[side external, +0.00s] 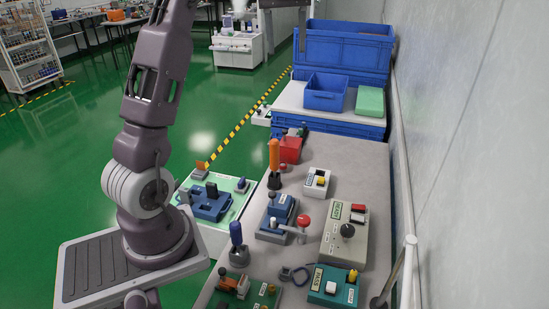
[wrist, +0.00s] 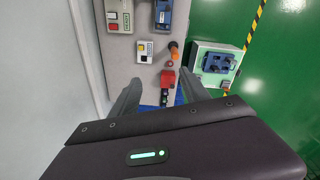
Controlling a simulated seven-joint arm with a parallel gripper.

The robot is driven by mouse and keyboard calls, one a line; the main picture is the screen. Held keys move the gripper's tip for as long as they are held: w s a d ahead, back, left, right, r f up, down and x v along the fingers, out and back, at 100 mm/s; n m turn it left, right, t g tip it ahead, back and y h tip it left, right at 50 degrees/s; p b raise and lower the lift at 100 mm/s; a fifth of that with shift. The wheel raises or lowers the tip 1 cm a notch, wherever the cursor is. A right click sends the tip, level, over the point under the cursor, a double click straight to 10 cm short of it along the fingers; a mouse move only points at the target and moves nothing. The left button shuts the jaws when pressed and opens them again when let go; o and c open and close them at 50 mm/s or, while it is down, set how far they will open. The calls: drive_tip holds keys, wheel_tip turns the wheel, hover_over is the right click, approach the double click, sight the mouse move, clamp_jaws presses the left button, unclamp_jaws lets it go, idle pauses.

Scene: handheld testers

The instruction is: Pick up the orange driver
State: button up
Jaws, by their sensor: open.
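The orange driver (side external: 273,154) stands upright, handle up, in a dark base on the grey bench in the side view. In the wrist view its orange handle (wrist: 174,53) shows beyond the fingertips, towards the right one. My gripper (wrist: 160,76) is open and empty, with its two grey fingers spread above the bench. A gap lies between the fingers and the driver. In the side view my arm rises out of the top of the picture, so the gripper is hidden there.
A red block (side external: 290,149) sits just behind the driver, and a white switch box (side external: 317,182) is to its right. A blue-handled tool (side external: 236,236) stands nearer the front. Several testers crowd the bench (side external: 350,165). A wall runs along the right side.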

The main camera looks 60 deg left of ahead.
drive_tip(key=n+g, duration=0.1)
drive_tip(key=n, duration=0.1)
hover_over(274, 159)
drive_tip(key=w, duration=0.2)
wheel_tip(274, 159, down, 5)
drive_tip(key=f, duration=1.1)
drive_tip(key=a+f, duration=0.1)
drive_tip(key=f, duration=1)
drive_tip(key=s+f, duration=0.1)
drive_tip(key=f, duration=1.1)
drive_tip(key=shift+a, duration=0.2)
drive_tip(key=shift+c, duration=0.4)
drive_tip(key=shift+r, duration=0.1)
clamp_jaws()
